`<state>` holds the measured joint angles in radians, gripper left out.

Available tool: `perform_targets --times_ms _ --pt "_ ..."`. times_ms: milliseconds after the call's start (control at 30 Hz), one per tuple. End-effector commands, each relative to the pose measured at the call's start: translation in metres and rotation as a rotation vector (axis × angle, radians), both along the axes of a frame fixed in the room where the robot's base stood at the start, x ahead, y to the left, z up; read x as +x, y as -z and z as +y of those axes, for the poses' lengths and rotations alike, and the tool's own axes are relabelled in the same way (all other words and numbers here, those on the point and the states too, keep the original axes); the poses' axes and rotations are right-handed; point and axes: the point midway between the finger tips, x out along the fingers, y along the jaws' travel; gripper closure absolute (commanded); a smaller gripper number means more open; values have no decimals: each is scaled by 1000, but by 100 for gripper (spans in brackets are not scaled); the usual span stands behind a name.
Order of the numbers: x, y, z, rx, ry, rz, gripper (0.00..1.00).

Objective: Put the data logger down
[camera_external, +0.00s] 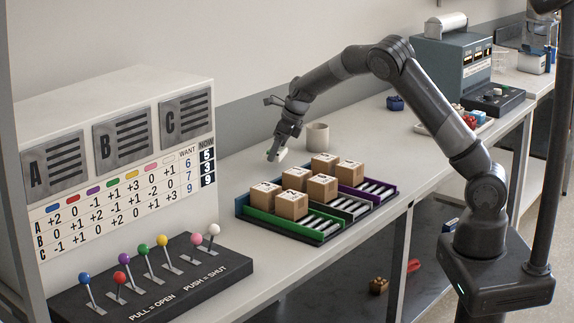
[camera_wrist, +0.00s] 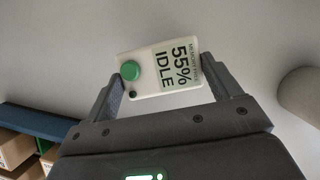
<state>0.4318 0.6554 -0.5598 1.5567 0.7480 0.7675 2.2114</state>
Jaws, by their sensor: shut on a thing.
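The data logger (camera_wrist: 150,75) is a small pale box between my two gripper fingers in the wrist view. Its face has a green button and a green screen reading "55%" and "IDLE". My gripper (camera_wrist: 160,82) is shut on it, one finger at each side. In the external view my gripper (camera_external: 278,150) points down above the bench (camera_external: 215,200), behind the tray of boxes. There the logger shows only as a small pale shape at the fingertips. I cannot tell how far it is above the bench top.
A tray (camera_external: 330,232) with roller lanes holds several cardboard boxes (camera_external: 292,204) in front of my gripper. A beige cup (camera_external: 317,137) stands just right of it. A black lever panel (camera_external: 150,285) and a white score board (camera_external: 120,150) are at left. Bare bench lies left of the tray.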

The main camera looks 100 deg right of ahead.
Motion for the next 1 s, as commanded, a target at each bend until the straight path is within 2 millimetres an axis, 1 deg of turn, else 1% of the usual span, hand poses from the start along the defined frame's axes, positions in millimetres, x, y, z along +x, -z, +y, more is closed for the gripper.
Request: perform_targets --times_ms 233,600,633,800,833,1000 --pt "-1 34 0 1 2 2 41" --pt "-1 39 0 0 0 1 41" --pt "-1 39 0 1 0 1 15" --pt "-1 39 0 0 0 1 2" --pt "-1 39 0 0 0 1 0" --pt "-1 39 0 0 0 0 0"
